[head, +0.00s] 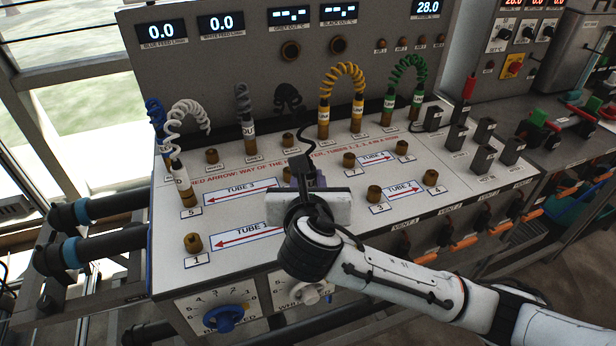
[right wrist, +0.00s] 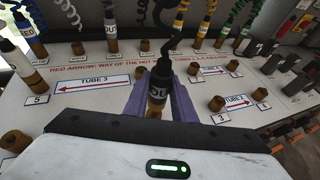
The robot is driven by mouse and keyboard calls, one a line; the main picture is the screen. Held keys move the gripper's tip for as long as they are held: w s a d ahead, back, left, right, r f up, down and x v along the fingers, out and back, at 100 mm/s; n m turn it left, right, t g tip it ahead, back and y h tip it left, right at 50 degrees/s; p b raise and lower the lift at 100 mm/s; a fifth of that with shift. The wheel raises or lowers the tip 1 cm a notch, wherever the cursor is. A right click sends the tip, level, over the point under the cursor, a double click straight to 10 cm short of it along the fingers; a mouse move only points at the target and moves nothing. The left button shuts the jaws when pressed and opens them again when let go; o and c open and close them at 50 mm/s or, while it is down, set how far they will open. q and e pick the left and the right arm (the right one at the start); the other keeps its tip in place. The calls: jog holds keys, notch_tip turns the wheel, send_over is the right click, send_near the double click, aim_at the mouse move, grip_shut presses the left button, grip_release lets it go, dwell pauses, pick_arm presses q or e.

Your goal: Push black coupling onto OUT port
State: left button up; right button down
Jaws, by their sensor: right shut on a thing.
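The black coupling (right wrist: 160,74) has a pale label beginning "OU", a brass lower end and a coiled black hose rising from its top. My right gripper (right wrist: 158,98) is shut on it, with a purple finger on each side. In the head view, the coupling's dark top (head: 299,163) shows just beyond my right gripper (head: 304,182), near the panel's middle. My wrist hides its lower end there. I cannot tell whether it touches a port, nor read which port is marked OUT. A bare brass port (right wrist: 145,46) stands behind it. My left gripper is not in view.
A grey coupling (head: 244,116) and a white one (head: 181,176) stand upright to the left. Yellow (head: 342,75) and green (head: 408,68) looped hoses stand behind and right. Bare brass ports (head: 375,193) and black blocks (head: 457,138) stick up on the right.

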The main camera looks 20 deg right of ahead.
aim_at(308, 177)
jog(key=shift+f, duration=0.1)
dwell(0.3)
jog(key=shift+f, duration=1.35)
jog(key=c, duration=1.4)
grip_release()
jog(key=shift+s+a+r, duration=0.2)
jog(key=shift+s+r, duration=0.45)
jog(key=shift+r, duration=0.35)
jog(key=shift+s+a+r, duration=0.25)
jog(key=shift+s+r, duration=0.35)
jog(key=shift+r, duration=0.35)
jog(key=shift+s+a+r, duration=0.2)
jog(key=shift+s+r, duration=0.45)
jog(key=shift+r, duration=0.35)
